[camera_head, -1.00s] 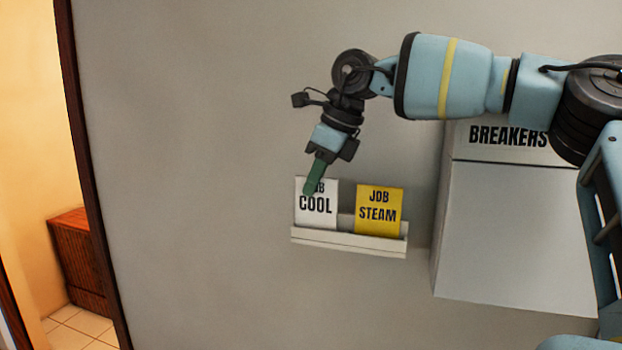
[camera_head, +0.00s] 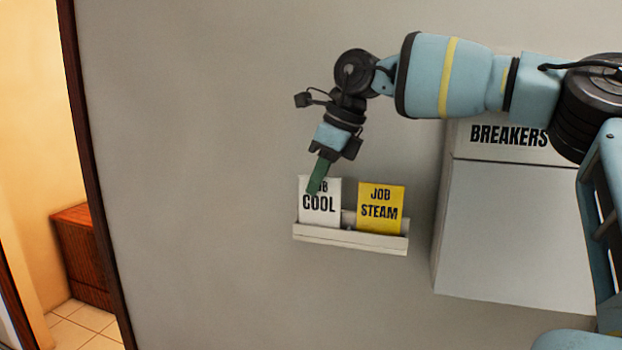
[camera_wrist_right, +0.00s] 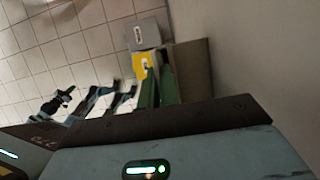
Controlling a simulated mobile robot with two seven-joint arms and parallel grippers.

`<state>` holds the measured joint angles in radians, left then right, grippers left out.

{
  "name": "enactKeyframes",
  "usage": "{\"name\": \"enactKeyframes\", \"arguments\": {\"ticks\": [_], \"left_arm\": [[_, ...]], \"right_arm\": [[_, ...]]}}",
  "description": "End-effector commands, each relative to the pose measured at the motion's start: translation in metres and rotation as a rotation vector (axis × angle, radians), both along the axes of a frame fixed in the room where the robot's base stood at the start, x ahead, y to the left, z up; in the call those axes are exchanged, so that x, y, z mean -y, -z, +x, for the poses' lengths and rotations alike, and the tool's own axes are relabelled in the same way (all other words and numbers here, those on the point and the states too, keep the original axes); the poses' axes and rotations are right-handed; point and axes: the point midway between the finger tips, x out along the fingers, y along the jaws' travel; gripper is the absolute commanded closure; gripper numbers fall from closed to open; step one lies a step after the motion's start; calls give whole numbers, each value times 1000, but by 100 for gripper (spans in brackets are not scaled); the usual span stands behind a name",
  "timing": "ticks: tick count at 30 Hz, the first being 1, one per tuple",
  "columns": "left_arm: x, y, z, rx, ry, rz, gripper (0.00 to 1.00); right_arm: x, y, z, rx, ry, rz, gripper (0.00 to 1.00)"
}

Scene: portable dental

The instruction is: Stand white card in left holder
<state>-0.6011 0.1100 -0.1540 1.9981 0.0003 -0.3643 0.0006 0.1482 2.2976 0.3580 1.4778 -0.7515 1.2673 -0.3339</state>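The white card (camera_head: 321,210), lettered COOL, stands upright at the left end of the pale wall holder (camera_head: 350,239). Its lower edge is behind the holder's front lip. My right gripper (camera_head: 315,185) points down at the card, and a green finger covers part of its upper line of letters. In the right wrist view, my right gripper (camera_wrist_right: 158,90) shows two green fingers side by side with a narrow gap. Whether they press on the card is not clear. My left gripper is not in view.
A yellow card (camera_head: 381,208), lettered JOB STEAM, stands in the holder's right part; it also shows in the right wrist view (camera_wrist_right: 139,68). A grey BREAKERS box (camera_head: 510,225) is on the wall to the right. The wall left of the holder is bare.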

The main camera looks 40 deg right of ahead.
Motion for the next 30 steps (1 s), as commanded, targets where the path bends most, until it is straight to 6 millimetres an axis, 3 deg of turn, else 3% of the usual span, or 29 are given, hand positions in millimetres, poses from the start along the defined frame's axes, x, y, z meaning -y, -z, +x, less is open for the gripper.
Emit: {"name": "enactKeyframes", "arguments": {"ticks": [4,30], "left_arm": [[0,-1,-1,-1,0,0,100],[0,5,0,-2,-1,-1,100]], "right_arm": [[8,-2,-1,8,12,4,100],[5,15,-1,-11,5,11,100]]}}
